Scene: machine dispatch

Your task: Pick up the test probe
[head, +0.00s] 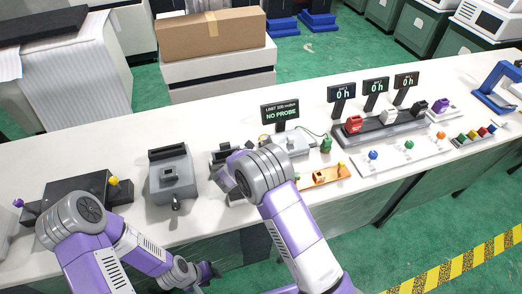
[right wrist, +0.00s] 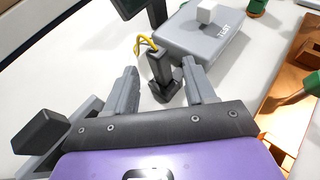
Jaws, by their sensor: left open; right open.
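The test probe (right wrist: 159,68) is a dark grey upright piece with yellow wires at its top, in the right wrist view. It stands beside the grey tester box (right wrist: 210,38) marked TEST. My right gripper (right wrist: 161,82) is open, with one finger on each side of the probe and visible gaps between. In the head view my right arm hides most of that gripper and the probe; the tester box (head: 298,143) shows behind the arm. My left gripper (head: 207,272) is open and low, at the front of the table, away from the probe.
A display (head: 281,113) reads NO PROBE. An orange tray (head: 325,177) lies right of my right arm. A grey fixture (head: 170,176) stands to its left. A dark rack (head: 383,130) with coloured blocks stands farther right. Bare white table lies between these.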

